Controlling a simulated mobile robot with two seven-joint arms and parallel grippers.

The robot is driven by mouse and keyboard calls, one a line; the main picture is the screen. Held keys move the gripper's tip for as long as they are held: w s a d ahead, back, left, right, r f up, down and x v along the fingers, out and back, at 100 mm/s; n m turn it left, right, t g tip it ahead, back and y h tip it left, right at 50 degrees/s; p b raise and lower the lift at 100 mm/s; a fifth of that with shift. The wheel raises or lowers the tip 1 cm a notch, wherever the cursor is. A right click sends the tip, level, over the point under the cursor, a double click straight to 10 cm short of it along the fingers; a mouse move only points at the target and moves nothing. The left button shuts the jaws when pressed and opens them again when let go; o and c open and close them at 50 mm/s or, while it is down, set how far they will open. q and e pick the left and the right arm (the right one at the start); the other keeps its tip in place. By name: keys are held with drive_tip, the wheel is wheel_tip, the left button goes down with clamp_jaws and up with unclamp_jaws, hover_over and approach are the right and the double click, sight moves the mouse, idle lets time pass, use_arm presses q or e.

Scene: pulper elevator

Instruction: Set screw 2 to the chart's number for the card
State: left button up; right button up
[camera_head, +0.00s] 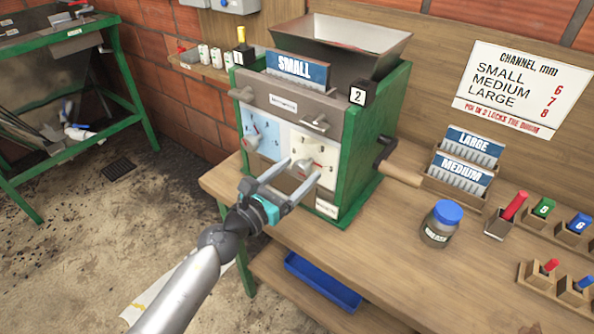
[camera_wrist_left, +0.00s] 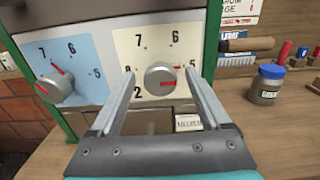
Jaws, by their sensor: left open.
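The SMALL card (camera_head: 297,68) stands at the top of the green pulper (camera_head: 375,125). The chart (camera_head: 522,88) on the wall reads SMALL 6, MEDIUM 7, LARGE 8. The grey knob of screw 2 (camera_wrist_left: 160,78) sits on a cream dial (camera_wrist_left: 150,48) with numbers around it. Its red mark lies on the knob's right side, towards 5; the exact reading is unclear. My left gripper (camera_head: 300,173) is open, its fingers (camera_wrist_left: 159,88) on either side of this knob; contact cannot be told. The other knob (camera_wrist_left: 50,88) is on the blue dial to the left. My right gripper is out of view.
LARGE (camera_head: 473,146) and MEDIUM (camera_head: 461,172) cards stand in a wooden rack. A blue-lidded jar (camera_head: 441,228) and coloured pegs (camera_head: 543,207) in wooden holders are on the bench's right. A wooden-handled crank (camera_head: 400,174) sticks out of the pulper's right side.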

use_arm(q)
drive_tip(key=shift+w+d, duration=0.15)
drive_tip(key=shift+w, duration=0.05)
clamp_jaws()
idle(0.6)
